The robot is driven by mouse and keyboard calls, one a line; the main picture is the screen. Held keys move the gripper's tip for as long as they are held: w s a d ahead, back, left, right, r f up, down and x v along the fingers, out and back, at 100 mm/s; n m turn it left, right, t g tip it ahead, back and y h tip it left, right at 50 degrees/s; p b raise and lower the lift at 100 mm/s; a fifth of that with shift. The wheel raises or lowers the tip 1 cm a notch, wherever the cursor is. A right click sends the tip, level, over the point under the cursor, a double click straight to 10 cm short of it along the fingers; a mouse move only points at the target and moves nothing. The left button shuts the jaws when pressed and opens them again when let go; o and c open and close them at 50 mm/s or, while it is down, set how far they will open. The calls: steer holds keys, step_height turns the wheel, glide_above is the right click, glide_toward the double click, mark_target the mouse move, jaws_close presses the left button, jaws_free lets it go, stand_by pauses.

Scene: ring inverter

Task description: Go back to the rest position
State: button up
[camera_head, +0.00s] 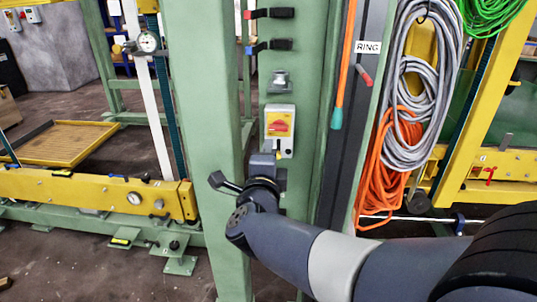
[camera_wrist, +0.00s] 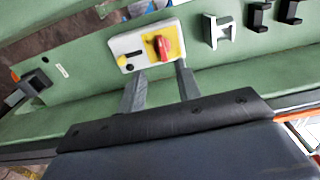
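My gripper (camera_head: 265,158) is at the green post (camera_head: 224,190), just below a small switch box (camera_head: 280,112) with a red rotary switch on a yellow plate. In the wrist view, my gripper (camera_wrist: 160,82) has its two fingers apart with nothing held between them. The same switch box (camera_wrist: 131,43) lies just beyond the fingertips, tilted in the picture, with its red switch (camera_wrist: 160,46) and a black button (camera_wrist: 129,67). I cannot tell whether a fingertip touches the box. My arm reaches in from the lower right of the head view.
Black hooks (camera_head: 276,13) and a metal latch (camera_head: 279,82) stick out above the box. Grey cable (camera_head: 402,90) and orange cable (camera_head: 385,165) hang at right, beside a RING label (camera_head: 367,47). A yellow beam (camera_head: 90,192) with a gauge stands at left.

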mark_target(273, 130)
steer(key=shift+w, duration=0.1)
steer(key=w, duration=1)
steer(key=shift+w+d, duration=0.2)
steer(key=shift+w, duration=0.2)
steer(key=shift+s, duration=0.1)
